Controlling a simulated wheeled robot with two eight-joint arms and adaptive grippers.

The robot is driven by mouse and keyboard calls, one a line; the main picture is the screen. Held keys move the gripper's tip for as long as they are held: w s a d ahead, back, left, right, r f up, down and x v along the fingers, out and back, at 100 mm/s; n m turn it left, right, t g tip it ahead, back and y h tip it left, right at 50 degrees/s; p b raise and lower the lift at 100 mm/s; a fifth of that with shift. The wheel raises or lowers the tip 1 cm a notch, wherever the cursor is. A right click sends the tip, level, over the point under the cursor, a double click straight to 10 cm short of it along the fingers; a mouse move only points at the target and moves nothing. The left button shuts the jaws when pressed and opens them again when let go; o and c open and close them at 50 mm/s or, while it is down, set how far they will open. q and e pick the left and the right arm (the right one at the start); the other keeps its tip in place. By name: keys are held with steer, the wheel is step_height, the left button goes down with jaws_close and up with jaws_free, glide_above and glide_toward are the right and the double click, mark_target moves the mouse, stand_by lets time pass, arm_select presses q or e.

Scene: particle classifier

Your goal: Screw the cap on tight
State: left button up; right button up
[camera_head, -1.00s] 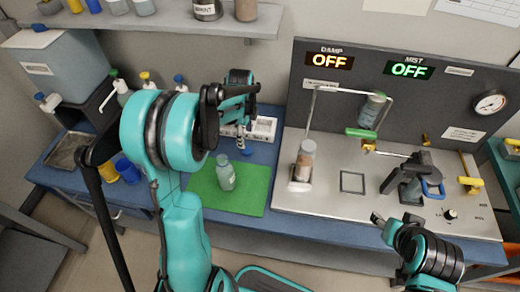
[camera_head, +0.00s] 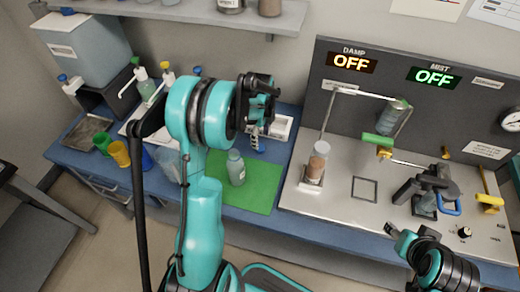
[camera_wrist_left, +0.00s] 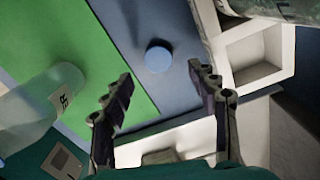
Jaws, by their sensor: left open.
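A pale translucent bottle (camera_head: 236,168) with a label stands upright on a green mat (camera_head: 263,190). It also shows in the left wrist view (camera_wrist_left: 45,105), left of the fingers. A small round blue cap (camera_wrist_left: 158,57) lies on the blue bench top just off the mat's edge. My left gripper (camera_head: 256,128) hangs over the back of the mat, pointing down. In the left wrist view its fingers (camera_wrist_left: 160,92) are spread apart and empty, with the cap showing beyond and between them. My right gripper (camera_head: 392,231) is at the bench's front right, its jaw state unclear.
A white tray (camera_head: 281,128) with compartments lies behind the mat. A steel-topped apparatus (camera_head: 330,197) with a capped jar (camera_head: 317,163), frame and clamp stands to the right. Green and yellow cups (camera_head: 119,153) and pump bottles stand at the left.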

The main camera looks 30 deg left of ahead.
mark_target(260, 147)
arm_select(q)
steer(key=f+b, duration=0.2)
steer(key=f, duration=0.2)
steer(key=shift+a+f, duration=0.1)
steer(key=shift+a, duration=0.1)
steer(key=shift+f, duration=0.5)
steer(key=shift+s+r, duration=0.1)
steer(key=c, duration=0.8)
